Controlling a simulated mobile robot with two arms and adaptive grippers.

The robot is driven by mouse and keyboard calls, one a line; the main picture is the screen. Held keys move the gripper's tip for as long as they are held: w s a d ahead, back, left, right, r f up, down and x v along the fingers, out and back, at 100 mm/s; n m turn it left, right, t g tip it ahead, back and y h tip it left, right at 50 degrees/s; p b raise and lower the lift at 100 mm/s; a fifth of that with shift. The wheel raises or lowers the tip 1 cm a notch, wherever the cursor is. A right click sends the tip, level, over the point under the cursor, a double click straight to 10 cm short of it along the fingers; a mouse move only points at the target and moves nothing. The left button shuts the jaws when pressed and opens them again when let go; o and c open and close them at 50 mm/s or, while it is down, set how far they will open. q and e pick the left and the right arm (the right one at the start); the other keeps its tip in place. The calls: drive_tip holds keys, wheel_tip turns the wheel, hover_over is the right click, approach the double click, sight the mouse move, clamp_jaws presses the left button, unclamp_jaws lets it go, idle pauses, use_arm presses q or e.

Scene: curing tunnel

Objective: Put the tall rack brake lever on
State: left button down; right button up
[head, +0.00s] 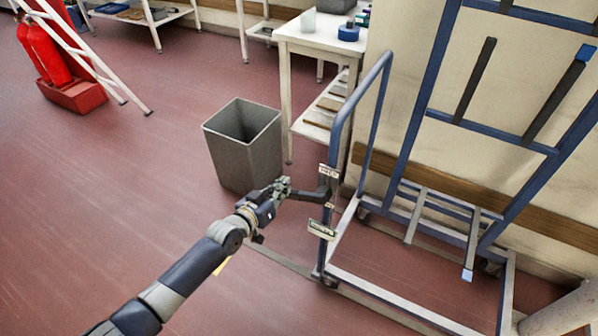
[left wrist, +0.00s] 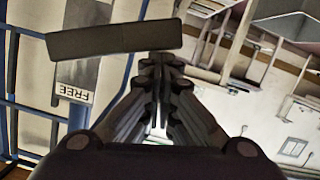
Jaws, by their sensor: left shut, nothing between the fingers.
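The tall rack (head: 340,125) is a blue wheeled frame with a pale base, standing by the wall. Its brake lever (head: 310,195) is a short dark bar sticking out to the left from the near blue post, between an upper label (head: 328,172) and a lower label (head: 321,230). In the left wrist view the lever (left wrist: 115,40) crosses beyond the fingertips, and the upper label (left wrist: 75,94) reads FREE. The lower label's text is too small to read. My left gripper (head: 285,186) is shut and empty, at the lever's outer end; I cannot tell whether they touch. My right gripper is not in view.
A grey bin (head: 243,145) stands just behind my left gripper. A white table (head: 300,45) with a blue roll stands behind it. Red extinguishers (head: 45,52) and a white ladder (head: 85,60) are at the far left. The red floor at left is clear.

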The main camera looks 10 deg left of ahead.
use_arm(q)
drive_tip(key=shift+s+d+f+b, duration=0.15)
drive_tip(key=shift+f+b, duration=0.6)
drive_tip(key=shift+f, duration=0.45)
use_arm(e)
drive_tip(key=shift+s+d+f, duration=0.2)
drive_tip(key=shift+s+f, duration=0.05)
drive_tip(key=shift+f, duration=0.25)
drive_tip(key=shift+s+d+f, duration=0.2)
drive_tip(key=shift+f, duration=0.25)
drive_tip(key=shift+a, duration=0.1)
